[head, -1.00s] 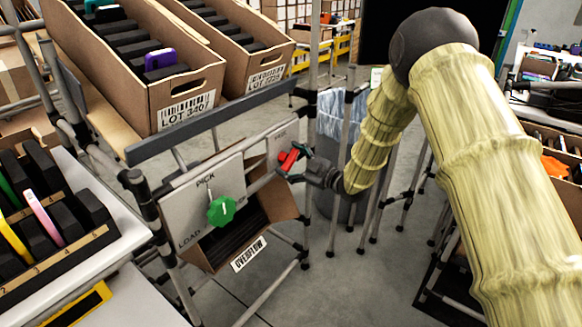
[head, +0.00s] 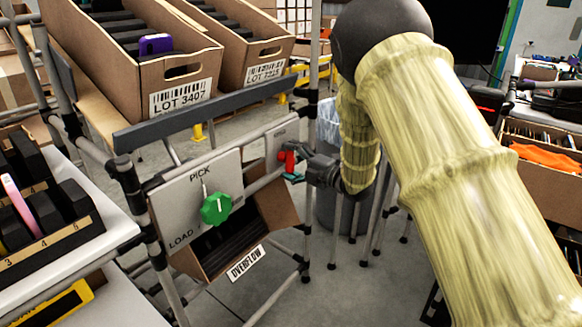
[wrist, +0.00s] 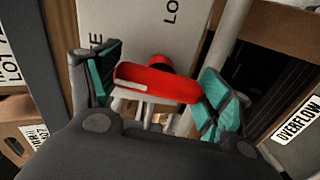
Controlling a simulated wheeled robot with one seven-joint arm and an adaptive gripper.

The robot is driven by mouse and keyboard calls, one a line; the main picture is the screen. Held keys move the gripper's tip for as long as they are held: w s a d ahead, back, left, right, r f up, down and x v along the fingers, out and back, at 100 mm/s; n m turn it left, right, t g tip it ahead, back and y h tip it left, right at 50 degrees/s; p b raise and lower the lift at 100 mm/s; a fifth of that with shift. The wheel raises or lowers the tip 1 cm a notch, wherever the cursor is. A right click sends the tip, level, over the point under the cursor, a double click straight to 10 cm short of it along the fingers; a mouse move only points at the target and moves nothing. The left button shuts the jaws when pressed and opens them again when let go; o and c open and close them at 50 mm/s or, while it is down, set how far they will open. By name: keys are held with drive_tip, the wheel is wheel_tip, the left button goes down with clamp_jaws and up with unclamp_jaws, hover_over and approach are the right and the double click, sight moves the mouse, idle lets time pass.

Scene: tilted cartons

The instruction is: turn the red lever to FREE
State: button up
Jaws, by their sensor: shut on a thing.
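The red lever (head: 288,161) sits on a small grey plate (head: 281,138) at the right end of the rail below the cartons. My gripper (head: 294,170) reaches it from the right. In the wrist view the lever (wrist: 155,84) lies across between the two teal-padded fingers of my gripper (wrist: 158,88), which are shut on it. The lettering on the lever's plate is too small to read in the head view. In the wrist view only parts of words show, so I cannot tell which mark the lever points to.
A green knob (head: 216,208) on a panel marked PICK and LOAD (head: 170,207) is left of the lever. An OVERFLOW carton (head: 279,209) hangs below. Tilted LOT cartons (head: 181,97) stand above. A grey bin (head: 328,205) is behind my gripper.

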drive_tip(key=shift+n+b, duration=0.4)
drive_tip(key=shift+n, duration=0.2)
drive_tip(key=o, duration=1)
drive_tip(key=v, duration=1.2)
